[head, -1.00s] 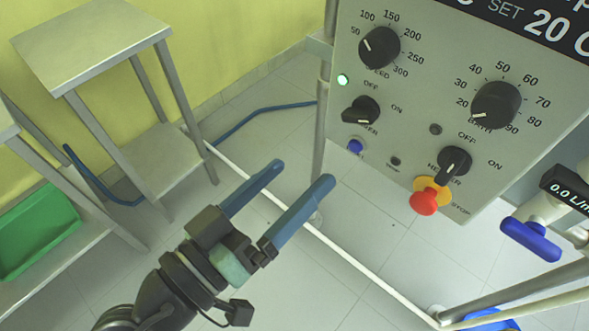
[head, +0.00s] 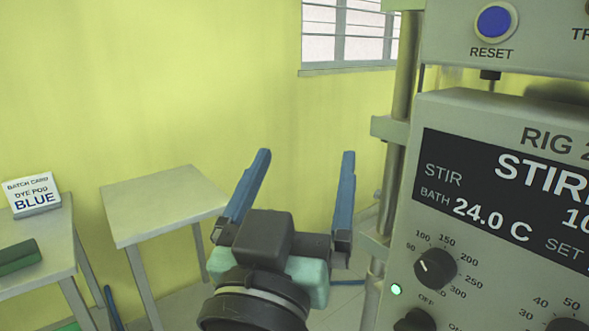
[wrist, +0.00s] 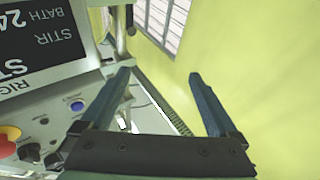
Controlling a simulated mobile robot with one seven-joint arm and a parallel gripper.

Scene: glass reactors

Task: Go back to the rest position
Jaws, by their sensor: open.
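My gripper (head: 302,192) is raised in the middle of the head view, its two blue fingers pointing up and spread apart. Nothing is between them. In the wrist view my gripper (wrist: 158,98) also shows open and empty, with the yellow wall beyond it. The rig's control panel (head: 407,262) stands just to the right of my gripper in the head view, apart from it. In the wrist view the panel (wrist: 75,85) is at the left.
A metal side table (head: 160,200) stands left of my gripper. Further left, another table (head: 55,262) holds a batch card (head: 32,196) reading "BLUE" and a green object (head: 18,257). The rig's metal post (head: 403,90) rises at right. A window (head: 350,35) is in the yellow wall.

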